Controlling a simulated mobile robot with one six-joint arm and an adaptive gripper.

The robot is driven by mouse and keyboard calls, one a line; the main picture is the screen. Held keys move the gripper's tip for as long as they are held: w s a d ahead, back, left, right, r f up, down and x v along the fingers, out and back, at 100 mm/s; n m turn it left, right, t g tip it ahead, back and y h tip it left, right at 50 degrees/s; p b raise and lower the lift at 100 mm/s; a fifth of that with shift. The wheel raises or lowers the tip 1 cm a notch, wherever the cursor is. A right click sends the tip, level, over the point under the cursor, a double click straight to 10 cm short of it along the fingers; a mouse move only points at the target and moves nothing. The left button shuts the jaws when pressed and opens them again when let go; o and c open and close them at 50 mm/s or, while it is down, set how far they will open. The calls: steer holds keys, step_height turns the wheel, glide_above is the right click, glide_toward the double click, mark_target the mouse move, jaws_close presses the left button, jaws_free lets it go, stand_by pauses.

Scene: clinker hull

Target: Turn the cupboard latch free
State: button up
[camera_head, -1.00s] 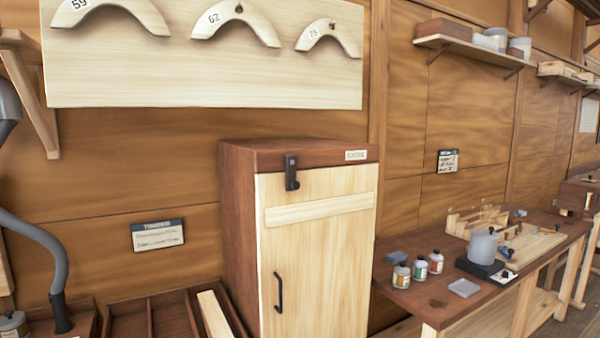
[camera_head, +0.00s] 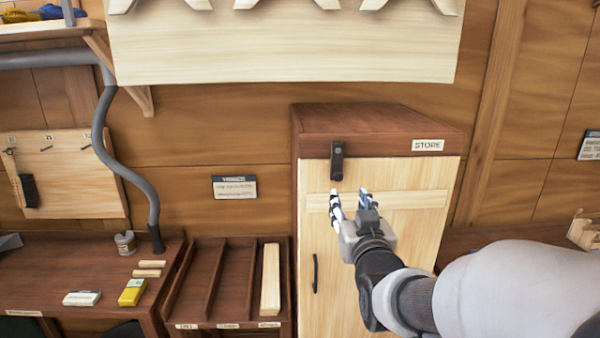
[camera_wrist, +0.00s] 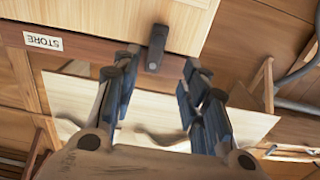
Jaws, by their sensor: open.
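The store cupboard (camera_head: 400,243) has a pale door, a dark red-brown top and a "STORE" label. Its black latch (camera_head: 337,161) hangs upright at the door's top left, across the line between frame and door. A dark handle (camera_head: 315,273) sits lower on the door's left side. My gripper (camera_head: 350,198) is open and empty in front of the door, just below and right of the latch in the head view. In the wrist view the picture is upside down, and the latch (camera_wrist: 156,47) lies between and beyond the spread fingers (camera_wrist: 160,75), apart from them.
A divided wooden tray (camera_head: 225,283) holding a pale strip stands left of the cupboard. A bench (camera_head: 60,262) with a grey bent pipe (camera_head: 112,150) is further left. A pale board (camera_head: 285,45) with curved pieces hangs above. My arm covers the lower right.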

mark_target(339, 177)
steer(key=w+p, duration=0.1)
steer(key=w, duration=1.3)
steer(key=shift+w+d, duration=0.15)
steer(key=shift+w, duration=0.15)
steer(key=shift+c, duration=0.4)
jaws_close()
